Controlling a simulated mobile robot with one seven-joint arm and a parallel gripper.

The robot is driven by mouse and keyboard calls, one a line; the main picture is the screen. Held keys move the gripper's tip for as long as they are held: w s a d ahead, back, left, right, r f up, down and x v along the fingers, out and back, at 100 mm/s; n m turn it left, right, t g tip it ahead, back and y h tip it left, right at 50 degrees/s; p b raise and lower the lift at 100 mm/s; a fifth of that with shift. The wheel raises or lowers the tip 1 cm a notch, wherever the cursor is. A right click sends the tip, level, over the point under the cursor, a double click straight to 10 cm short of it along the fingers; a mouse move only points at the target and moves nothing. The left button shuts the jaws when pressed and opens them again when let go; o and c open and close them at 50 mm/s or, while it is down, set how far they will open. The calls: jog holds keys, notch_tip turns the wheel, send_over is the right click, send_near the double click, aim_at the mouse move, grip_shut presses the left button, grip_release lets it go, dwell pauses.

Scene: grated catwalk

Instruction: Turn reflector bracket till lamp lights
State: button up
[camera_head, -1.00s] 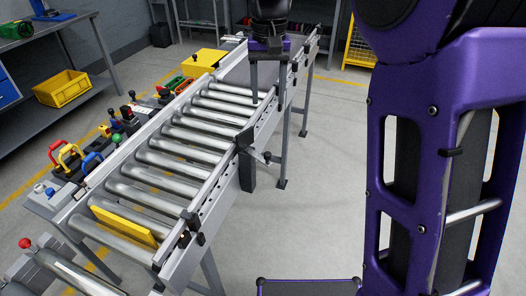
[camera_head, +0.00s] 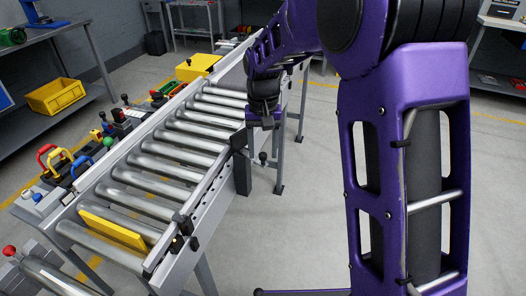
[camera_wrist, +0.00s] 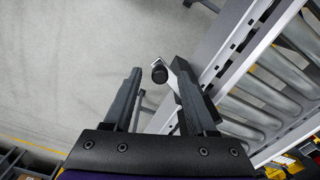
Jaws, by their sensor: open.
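A small black-knobbed part (camera_head: 262,158) sticks out from the near side rail of the roller conveyor (camera_head: 215,185), beside a dark upright block. It looks like the reflector bracket or its handle, but I cannot be sure. My gripper (camera_head: 263,126) hangs just above it in the head view. In the wrist view my gripper (camera_wrist: 157,68) is open, with the black knob (camera_wrist: 159,73) in line between the fingertips; I see no contact. Small black fittings (camera_head: 181,232) sit at the rail's near end. I cannot make out a lit lamp.
A yellow plate (camera_head: 113,229) lies across the near rollers. Colored handles and knobs (camera_head: 62,163) line the conveyor's far side. A yellow bin (camera_head: 57,96) stands on a shelf at left. The floor right of the conveyor is clear.

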jog(key=shift+f, duration=0.2)
jog(key=shift+c, duration=0.2)
grip_shut()
dwell(1.2)
